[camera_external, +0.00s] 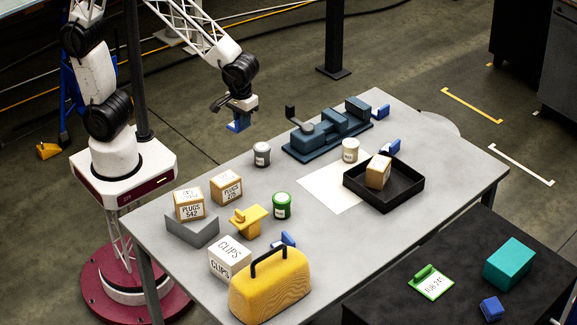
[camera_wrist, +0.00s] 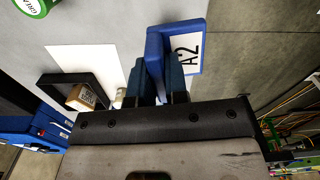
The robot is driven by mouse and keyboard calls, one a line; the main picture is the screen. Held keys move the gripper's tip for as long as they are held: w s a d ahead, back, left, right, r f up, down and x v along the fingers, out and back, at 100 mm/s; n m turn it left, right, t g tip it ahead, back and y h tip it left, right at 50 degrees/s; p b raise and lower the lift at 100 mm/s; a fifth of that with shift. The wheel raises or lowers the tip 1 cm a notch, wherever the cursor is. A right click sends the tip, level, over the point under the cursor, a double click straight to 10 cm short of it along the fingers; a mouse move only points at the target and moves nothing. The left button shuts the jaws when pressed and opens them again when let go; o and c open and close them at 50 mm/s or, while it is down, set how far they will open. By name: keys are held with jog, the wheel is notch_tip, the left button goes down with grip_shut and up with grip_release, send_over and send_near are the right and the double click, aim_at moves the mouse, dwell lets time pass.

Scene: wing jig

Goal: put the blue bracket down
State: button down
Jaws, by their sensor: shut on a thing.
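My gripper (camera_external: 236,105) is shut on a blue bracket (camera_external: 239,123), held up in the air near the table's far left edge. In the wrist view the same bracket (camera_wrist: 154,48) sits between the two fingers (camera_wrist: 157,82), with a white "A2" label on its plate. It is clear of the table (camera_external: 330,235); whether it is over the tabletop or just past the edge is hard to tell.
A blue-grey vise (camera_external: 325,130), grey jar (camera_external: 262,154), cream jar (camera_external: 350,150) and green jar (camera_external: 281,205) stand on the table. A white sheet (camera_external: 328,190) lies bare beside the black tray (camera_external: 385,200), which holds a cardboard box (camera_external: 378,171). Boxes and a yellow case (camera_external: 270,286) crowd the near left.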

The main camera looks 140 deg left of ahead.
notch_tip(320, 180, up, 6)
jog(key=shift+r, duration=0.25)
jog(key=w+d, duration=0.6)
jog(key=w, duration=0.4)
jog(key=w+d, duration=0.5)
jog(key=w, duration=0.4)
jog(key=w+d+m, duration=0.2)
jog(key=w+d, duration=1.3)
jog(key=d, duration=0.5)
notch_tip(320, 180, down, 5)
jog(key=shift+w+d+f, duration=0.1)
jog(key=shift+w+f, duration=0.05)
jog(key=shift+f, duration=0.05)
jog(key=shift+f, duration=2.5)
jog(key=shift+f, duration=0.1)
